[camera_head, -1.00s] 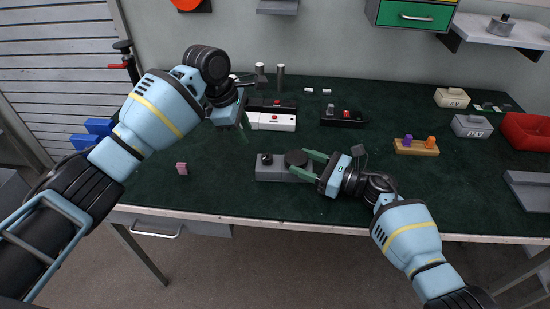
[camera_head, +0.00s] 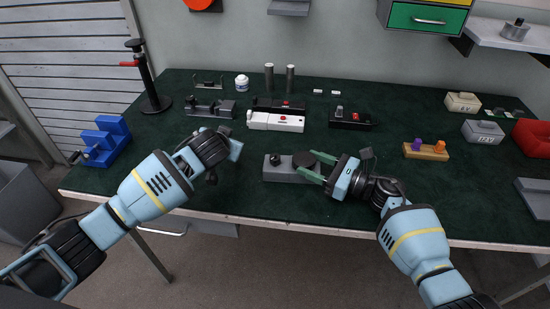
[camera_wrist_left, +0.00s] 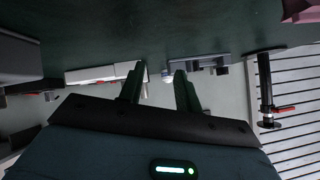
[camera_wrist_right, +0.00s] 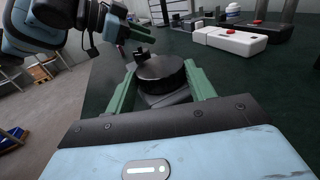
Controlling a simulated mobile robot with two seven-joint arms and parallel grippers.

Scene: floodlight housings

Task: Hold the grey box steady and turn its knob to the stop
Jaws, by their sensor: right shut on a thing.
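The grey box (camera_head: 285,175) lies on the green table top near its front edge. A small black knob (camera_head: 275,159) stands on its left end and a wide dark round disc (camera_head: 304,159) on its right end. My right gripper (camera_head: 318,166) is shut on the box's right end, its green fingers on either side beside the disc, as the right wrist view (camera_wrist_right: 163,95) shows. My left gripper is left of the box, apart from it; its fingers are hidden in the head view. In the left wrist view its fingers (camera_wrist_left: 158,82) are apart with nothing between them.
A white box with a red button (camera_head: 275,121) and a black one (camera_head: 350,120) stand behind. A blue stepped block (camera_head: 105,142) and black stand (camera_head: 150,90) are at left. A wooden peg block (camera_head: 426,151) is at right. The table between is clear.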

